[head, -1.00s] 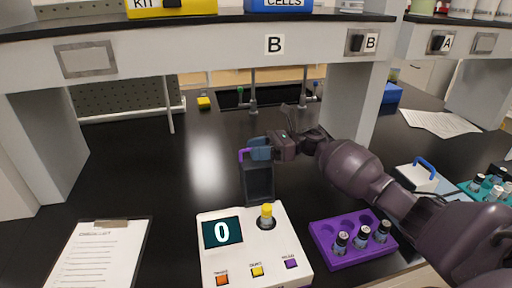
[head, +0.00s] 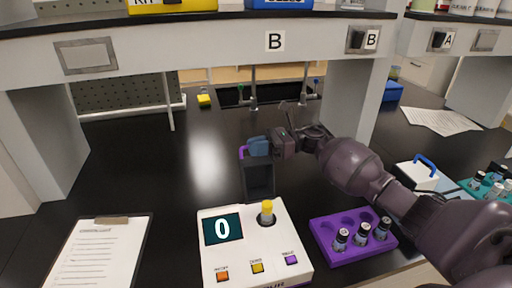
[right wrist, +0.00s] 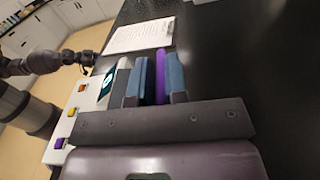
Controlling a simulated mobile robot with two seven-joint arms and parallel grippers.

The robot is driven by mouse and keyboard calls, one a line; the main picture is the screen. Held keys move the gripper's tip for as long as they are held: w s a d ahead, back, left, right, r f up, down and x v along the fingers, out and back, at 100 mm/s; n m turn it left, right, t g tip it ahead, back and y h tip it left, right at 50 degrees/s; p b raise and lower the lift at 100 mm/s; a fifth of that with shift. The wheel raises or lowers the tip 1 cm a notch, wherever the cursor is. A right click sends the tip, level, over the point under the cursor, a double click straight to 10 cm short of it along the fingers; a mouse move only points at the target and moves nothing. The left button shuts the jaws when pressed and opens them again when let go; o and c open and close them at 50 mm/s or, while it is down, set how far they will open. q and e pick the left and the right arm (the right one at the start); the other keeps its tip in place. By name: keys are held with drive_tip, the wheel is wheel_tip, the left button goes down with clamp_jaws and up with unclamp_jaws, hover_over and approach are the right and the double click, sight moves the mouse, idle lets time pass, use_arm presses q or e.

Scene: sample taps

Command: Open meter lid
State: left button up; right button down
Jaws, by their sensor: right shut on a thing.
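The meter (head: 285,240) is a white box with a dark display reading 0 and orange, yellow and purple buttons. A yellow-capped vial (head: 267,212) stands in its round well, uncovered. The dark lid (head: 258,180) stands raised at the meter's back edge. My right gripper (head: 258,147) is shut on the purple handle (head: 243,152) at the lid's top. In the right wrist view, the blue finger pads press both sides of the purple handle (right wrist: 160,75). A dark arm of mine shows at that view's left; its jaws (right wrist: 86,58) are too small to read.
A purple rack (head: 340,255) with several dark vials stands right of the meter, under my right arm. A clipboard (head: 100,250) lies to the left. A shelf (head: 210,52) spans overhead, with a sink and taps (head: 253,95) behind. The bench left of the lid is clear.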

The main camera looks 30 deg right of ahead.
sight(260, 161)
drive_tip(key=shift+s, duration=0.1)
drive_tip(key=s+n+b, duration=0.1)
drive_tip(key=s+r+n+b, duration=0.1)
drive_tip(key=s+n+b, duration=0.1)
drive_tip(key=shift+s+a+r, duration=0.25)
drive_tip(key=shift+a+r, duration=0.05)
drive_tip(key=shift+a, duration=0.1)
use_arm(q)
drive_tip(key=shift+s+f+b, duration=0.1)
drive_tip(key=shift+s+f, duration=0.1)
drive_tip(key=shift+f, duration=0.6)
drive_tip(key=shift+s+f+b, duration=0.1)
drive_tip(key=shift+s+f, duration=0.05)
drive_tip(key=shift+f, duration=0.7)
drive_tip(key=shift+s+f+b, duration=0.1)
drive_tip(key=shift+s+f, duration=0.1)
drive_tip(key=shift+f, duration=0.6)
use_arm(e)
drive_tip(key=shift+s+a+r, duration=0.15)
drive_tip(key=shift+s+a, duration=0.05)
drive_tip(key=shift+s, duration=0.4)
drive_tip(key=shift+s+a+r, duration=0.15)
drive_tip(key=shift+s, duration=0.55)
use_arm(q)
drive_tip(key=shift+s, duration=0.15)
